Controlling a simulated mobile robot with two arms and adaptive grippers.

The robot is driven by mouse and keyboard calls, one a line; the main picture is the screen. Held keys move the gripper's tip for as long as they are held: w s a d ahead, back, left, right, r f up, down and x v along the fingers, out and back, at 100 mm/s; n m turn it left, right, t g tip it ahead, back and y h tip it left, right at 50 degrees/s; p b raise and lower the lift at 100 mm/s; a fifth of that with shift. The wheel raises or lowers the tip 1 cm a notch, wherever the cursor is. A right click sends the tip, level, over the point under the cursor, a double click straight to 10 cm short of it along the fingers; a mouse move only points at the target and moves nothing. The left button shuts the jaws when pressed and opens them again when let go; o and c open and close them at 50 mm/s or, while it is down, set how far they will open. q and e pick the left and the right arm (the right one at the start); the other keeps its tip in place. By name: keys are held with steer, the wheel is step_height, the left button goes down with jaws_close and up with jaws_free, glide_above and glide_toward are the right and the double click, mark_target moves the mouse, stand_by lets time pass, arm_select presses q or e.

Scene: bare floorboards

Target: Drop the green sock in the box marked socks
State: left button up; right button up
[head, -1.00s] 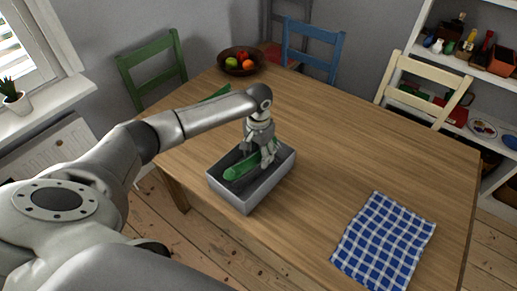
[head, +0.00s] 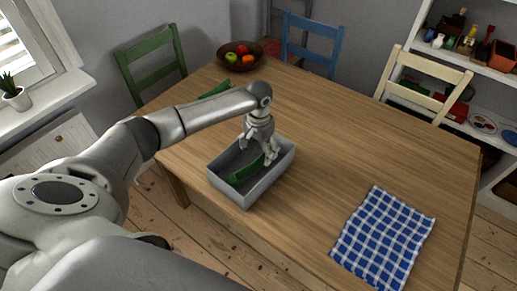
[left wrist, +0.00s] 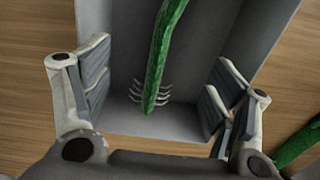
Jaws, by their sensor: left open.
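A long, narrow green thing (head: 246,172) lies in the grey box (head: 246,199). It has a rough surface, and I cannot tell for sure that it is a sock. My left gripper (head: 258,150) is open, fingers pointing down, just over the right part of the box. In the left wrist view the green thing (left wrist: 163,50) runs between the spread fingers with clear gaps on both sides. Pale curved marks (left wrist: 133,93) show on the inside of the box beside its near end; I cannot read a label. My right gripper is not in view.
Another long green thing (head: 216,90) lies on the wooden table (head: 330,130) behind my arm. A fruit bowl (head: 240,61) stands at the back, a blue checked cloth (head: 384,238) at the front right. Chairs stand around. The table's middle is clear.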

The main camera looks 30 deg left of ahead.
arm_select(q)
step_height(320, 180, up, 12)
stand_by(0.6)
steer(key=shift+f, duration=0.1)
